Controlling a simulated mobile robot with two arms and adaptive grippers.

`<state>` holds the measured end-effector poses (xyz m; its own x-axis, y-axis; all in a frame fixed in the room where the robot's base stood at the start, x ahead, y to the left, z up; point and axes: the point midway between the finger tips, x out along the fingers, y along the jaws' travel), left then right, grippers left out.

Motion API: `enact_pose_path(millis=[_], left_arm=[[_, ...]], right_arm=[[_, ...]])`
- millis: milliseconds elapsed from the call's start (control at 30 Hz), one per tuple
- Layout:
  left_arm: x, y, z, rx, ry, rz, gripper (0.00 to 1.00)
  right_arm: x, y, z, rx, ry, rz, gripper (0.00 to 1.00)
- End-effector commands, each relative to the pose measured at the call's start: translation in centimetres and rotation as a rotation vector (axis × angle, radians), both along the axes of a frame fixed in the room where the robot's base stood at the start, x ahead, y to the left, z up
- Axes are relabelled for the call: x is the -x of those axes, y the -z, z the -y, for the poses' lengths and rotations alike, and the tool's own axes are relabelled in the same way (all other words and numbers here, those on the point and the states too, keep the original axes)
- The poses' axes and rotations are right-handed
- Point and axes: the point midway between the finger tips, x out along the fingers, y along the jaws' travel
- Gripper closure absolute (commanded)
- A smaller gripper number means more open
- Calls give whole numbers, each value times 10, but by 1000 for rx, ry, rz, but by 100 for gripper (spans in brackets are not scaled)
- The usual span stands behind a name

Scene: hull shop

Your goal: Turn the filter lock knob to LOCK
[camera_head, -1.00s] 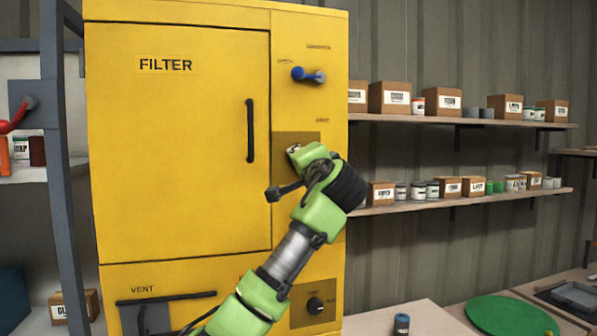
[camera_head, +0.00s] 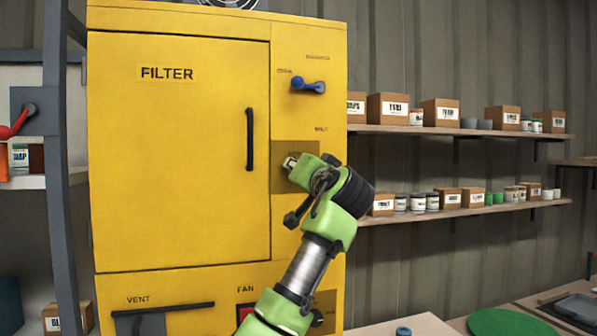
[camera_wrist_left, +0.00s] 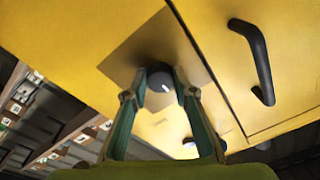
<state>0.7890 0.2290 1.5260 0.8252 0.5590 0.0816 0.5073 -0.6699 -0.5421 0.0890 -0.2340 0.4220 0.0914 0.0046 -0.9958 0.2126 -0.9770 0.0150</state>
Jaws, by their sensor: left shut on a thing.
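The yellow filter cabinet (camera_head: 180,180) fills the left half of the head view, with a large door marked FILTER. On its right-hand panel is a brownish square plate (camera_head: 310,150). My left gripper (camera_head: 291,162) is in front of this plate, and my green wrist hides the knob there. In the left wrist view the dark round knob (camera_wrist_left: 160,80) has a pale mark on its face. My left gripper (camera_wrist_left: 159,88) is shut on the knob, one finger on each side. The LOCK lettering cannot be read. My right gripper is not in view.
A blue-handled lever (camera_head: 308,86) sits above the plate. The black door handle (camera_head: 250,140) is left of my gripper. A lower dark knob (camera_head: 318,318) is partly behind my arm. Shelves (camera_head: 470,131) with boxes and cans are at right; a table (camera_head: 415,326) is below.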

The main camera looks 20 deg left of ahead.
Motion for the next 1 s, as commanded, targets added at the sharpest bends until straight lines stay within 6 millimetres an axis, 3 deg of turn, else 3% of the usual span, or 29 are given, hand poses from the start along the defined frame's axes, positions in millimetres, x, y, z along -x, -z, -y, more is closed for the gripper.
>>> enact_pose_path(millis=[300,333,400,767,1000], left_arm=[[-1,5,0,6,0,-7,96],[-1,4,0,6,0,-7,70],[-1,4,0,6,0,-7,58],[1,1,1,2,1,-2,58],[22,3,16,2,2,1,58]], right_arm=[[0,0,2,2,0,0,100],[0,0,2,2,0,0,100],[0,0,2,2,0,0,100],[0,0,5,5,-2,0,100],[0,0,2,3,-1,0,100]])
